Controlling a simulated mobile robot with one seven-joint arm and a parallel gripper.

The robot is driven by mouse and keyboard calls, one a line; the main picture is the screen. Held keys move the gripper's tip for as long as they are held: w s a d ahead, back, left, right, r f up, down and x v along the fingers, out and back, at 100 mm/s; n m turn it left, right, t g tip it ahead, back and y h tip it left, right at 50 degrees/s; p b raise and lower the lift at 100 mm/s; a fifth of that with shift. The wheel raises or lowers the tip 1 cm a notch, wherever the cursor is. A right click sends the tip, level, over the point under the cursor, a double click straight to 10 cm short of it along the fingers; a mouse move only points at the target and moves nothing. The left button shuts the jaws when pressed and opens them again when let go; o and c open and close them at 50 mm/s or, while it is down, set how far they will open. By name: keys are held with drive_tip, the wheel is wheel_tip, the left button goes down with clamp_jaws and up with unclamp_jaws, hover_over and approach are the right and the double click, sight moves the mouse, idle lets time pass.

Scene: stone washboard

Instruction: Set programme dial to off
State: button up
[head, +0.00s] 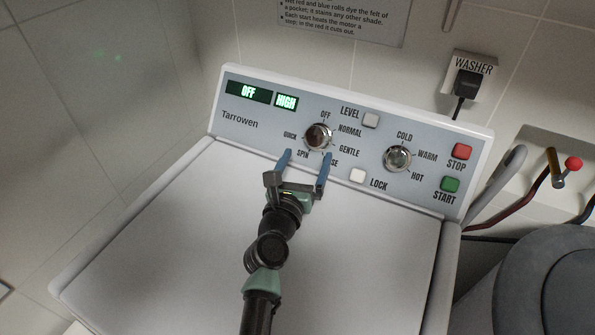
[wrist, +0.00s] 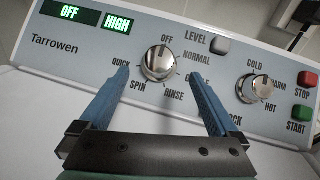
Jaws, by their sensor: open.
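The programme dial (head: 319,136) is a round silver knob on the washer's sloped panel, ringed by OFF, NORMAL, GENTLE, RINSE, SPIN and QUICK. In the wrist view the dial (wrist: 159,63) sits near the middle, and its mark appears to point up towards OFF. The display (head: 248,92) beside it reads OFF in green. My gripper (head: 306,157) is open in front of the dial, its two blue fingers below and to either side of it. In the wrist view the fingers (wrist: 158,78) spread wide around the dial with nothing between them. They partly cover the lower labels.
A second display (head: 286,102) reads HIGH. A temperature dial (head: 397,158), white LEVEL (head: 370,119) and LOCK (head: 357,175) buttons, red STOP (head: 461,151) and green START (head: 450,184) buttons lie to the right. The washer's flat white lid (head: 170,245) is clear around my arm.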

drive_tip(key=shift+v, duration=3)
drive_tip(key=s+a+r+n+t+y+p, duration=0.1)
drive_tip(key=s+r+n+t+y, duration=0.15)
drive_tip(key=r+n, duration=0.65)
drive_tip(key=s+a+r+n+t+y, duration=0.1)
drive_tip(key=r+n+t, duration=0.2)
drive_tip(key=r, duration=1.1)
drive_tip(key=s+a+r+n+t+y+p, duration=0.1)
drive_tip(key=r+n+t+y, duration=0.15)
drive_tip(key=r+n, duration=0.65)
drive_tip(key=s+d+r+n+t+h+p, duration=0.1)
drive_tip(key=s+d+r+n, duration=0.2)
drive_tip(key=s+r+n, duration=0.4)
drive_tip(key=s+d+r+n+t+h, duration=0.1)
drive_tip(key=s+d+r+n, duration=0.2)
drive_tip(key=s+r+n, duration=0.4)
wheel_tip(320, 180, up, 7)
drive_tip(key=shift+s+f+n+p, duration=0.15)
drive_tip(key=shift+n+p, duration=0.25)
drive_tip(key=shift+n, duration=0.6)
